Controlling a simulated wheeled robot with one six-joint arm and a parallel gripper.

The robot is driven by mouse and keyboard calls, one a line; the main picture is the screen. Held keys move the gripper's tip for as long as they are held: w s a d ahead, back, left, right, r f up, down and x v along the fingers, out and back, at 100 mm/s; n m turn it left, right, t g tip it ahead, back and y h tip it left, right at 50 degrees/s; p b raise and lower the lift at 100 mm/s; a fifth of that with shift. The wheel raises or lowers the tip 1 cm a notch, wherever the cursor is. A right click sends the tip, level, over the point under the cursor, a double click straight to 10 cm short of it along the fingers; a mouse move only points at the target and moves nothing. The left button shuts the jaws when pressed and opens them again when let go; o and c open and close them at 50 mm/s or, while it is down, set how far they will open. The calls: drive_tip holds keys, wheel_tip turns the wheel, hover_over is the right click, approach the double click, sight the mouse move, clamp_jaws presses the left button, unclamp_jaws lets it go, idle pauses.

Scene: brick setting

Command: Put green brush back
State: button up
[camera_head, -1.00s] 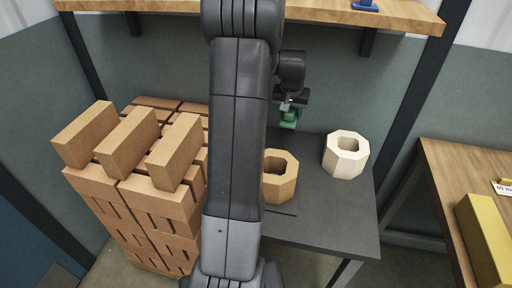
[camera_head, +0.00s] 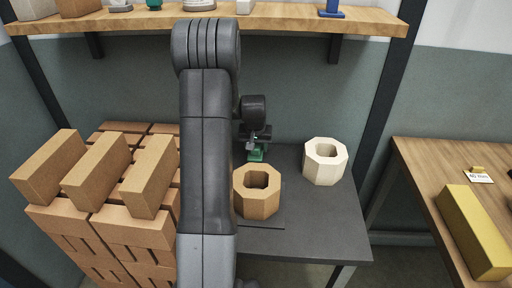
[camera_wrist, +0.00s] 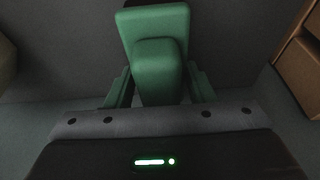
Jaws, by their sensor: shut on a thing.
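The green brush (camera_wrist: 155,65) fills the middle of the wrist view, held between the fingers of my gripper (camera_wrist: 158,90). In the head view my gripper (camera_head: 257,146) is shut on the green brush (camera_head: 257,154), behind the tan octagonal block and near the back of the dark table (camera_head: 320,225). The brush appears to be above the table; whether it touches anything is hard to tell. My arm hides part of the scene to its left.
A tan hollow block (camera_head: 257,200) and a cream one (camera_head: 325,170) stand on the table. Stacked bricks (camera_head: 120,230) are at left. A wooden shelf (camera_head: 290,18) with several items runs above. A wooden bench (camera_head: 415,160) at right bears a yellow bar (camera_head: 473,232) and a label card (camera_head: 480,176).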

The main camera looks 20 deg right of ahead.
drive_tip(key=shift+f, duration=0.2)
drive_tip(key=o, duration=1.1)
drive_tip(key=shift+r, duration=0.1)
drive_tip(key=shift+r, duration=0.55)
drive_tip(key=v, duration=1.1)
drive_tip(key=shift+s+a, duration=0.1)
drive_tip(key=shift+s, duration=0.15)
